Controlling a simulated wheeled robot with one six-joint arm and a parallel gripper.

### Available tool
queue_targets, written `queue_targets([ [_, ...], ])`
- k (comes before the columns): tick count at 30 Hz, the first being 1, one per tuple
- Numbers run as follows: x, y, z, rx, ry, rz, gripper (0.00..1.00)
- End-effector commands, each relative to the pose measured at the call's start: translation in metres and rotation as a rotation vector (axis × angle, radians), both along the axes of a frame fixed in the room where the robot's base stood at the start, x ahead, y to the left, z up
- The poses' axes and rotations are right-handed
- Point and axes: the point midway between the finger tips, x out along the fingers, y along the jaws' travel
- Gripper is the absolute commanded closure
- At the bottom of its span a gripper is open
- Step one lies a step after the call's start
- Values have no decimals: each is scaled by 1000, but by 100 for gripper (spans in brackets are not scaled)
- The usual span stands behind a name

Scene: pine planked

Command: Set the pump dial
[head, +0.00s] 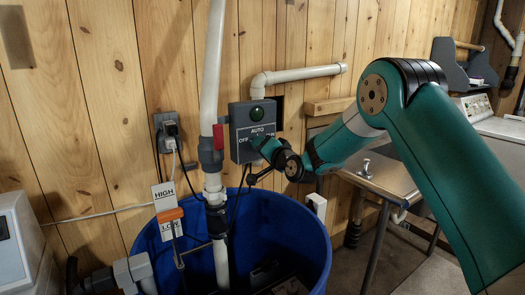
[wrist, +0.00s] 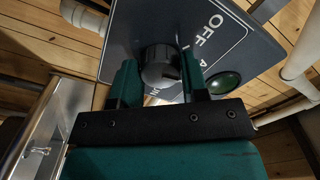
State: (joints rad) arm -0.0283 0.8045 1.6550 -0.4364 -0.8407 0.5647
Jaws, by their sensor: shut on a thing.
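The grey pump control box (head: 239,150) is on the plank wall, with a green lamp (head: 257,114) at its top and AUTO and OFF lettering. Its black round dial (wrist: 160,64) shows in the wrist view, between the two green fingers of my gripper (wrist: 161,80). The gripper is shut on the dial, one finger on each side. In the head view my gripper (head: 261,146) covers the dial and part of the lettering. I cannot tell where the dial's pointer stands. The wrist view also shows the panel face (wrist: 235,55), rotated.
A float switch with an orange part (head: 169,215) hangs further left. A metal table (head: 385,175) is at right.

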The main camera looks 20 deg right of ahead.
Motion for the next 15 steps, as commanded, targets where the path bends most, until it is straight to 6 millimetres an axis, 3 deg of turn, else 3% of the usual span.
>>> queue_targets([
  [15, 0, 0, 0, 139, 47, 0, 83],
])
